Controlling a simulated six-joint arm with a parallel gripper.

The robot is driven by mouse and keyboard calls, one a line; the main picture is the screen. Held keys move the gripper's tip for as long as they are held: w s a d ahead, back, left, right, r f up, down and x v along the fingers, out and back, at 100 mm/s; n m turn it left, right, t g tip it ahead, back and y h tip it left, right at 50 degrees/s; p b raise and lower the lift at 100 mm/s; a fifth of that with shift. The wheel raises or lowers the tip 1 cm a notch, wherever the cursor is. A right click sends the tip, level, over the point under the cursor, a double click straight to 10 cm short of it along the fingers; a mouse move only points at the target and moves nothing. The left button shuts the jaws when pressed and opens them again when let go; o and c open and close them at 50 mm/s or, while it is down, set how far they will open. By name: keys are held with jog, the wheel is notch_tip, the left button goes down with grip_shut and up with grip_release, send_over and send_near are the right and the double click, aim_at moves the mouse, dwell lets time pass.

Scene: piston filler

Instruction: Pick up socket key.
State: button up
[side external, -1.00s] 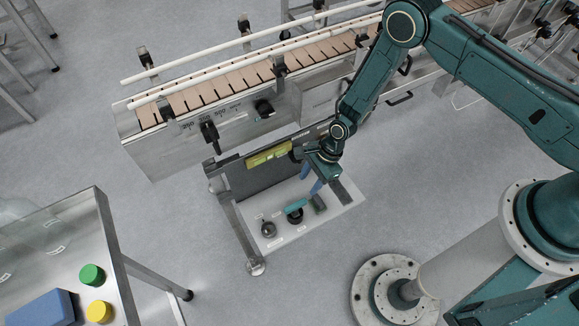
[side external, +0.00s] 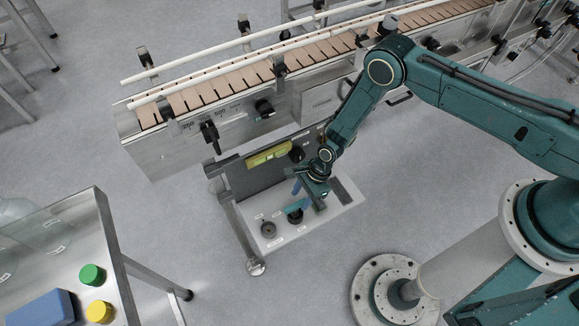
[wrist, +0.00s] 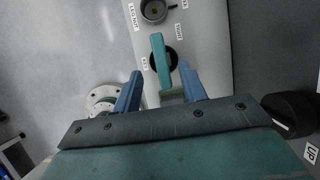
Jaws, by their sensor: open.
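The socket key shows as a teal bar (side external: 295,211) over a dark round seat on the pale shelf. In the wrist view the teal bar (wrist: 160,58) stands out from the dark seat, and its near end reaches between my fingertips. My gripper (side external: 303,190) is open, just above and behind the key. In the wrist view my gripper's blue fingers (wrist: 161,76) stand apart, one to each side of the bar's near end. I see no contact. The key's lower part is hidden.
A round metal part (wrist: 154,10) sits in a seat beside the key on the pale shelf (side external: 345,207). A yellow piece (side external: 268,154) is on the panel behind, below the conveyor (side external: 230,80). A metal post (side external: 238,220) borders the left.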

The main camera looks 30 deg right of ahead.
aim_at(296, 204)
jog(key=shift+x, duration=0.85)
jog(key=shift+x, duration=2.55)
jog(key=shift+w, duration=0.1)
jog(key=shift+a, duration=0.1)
grip_shut()
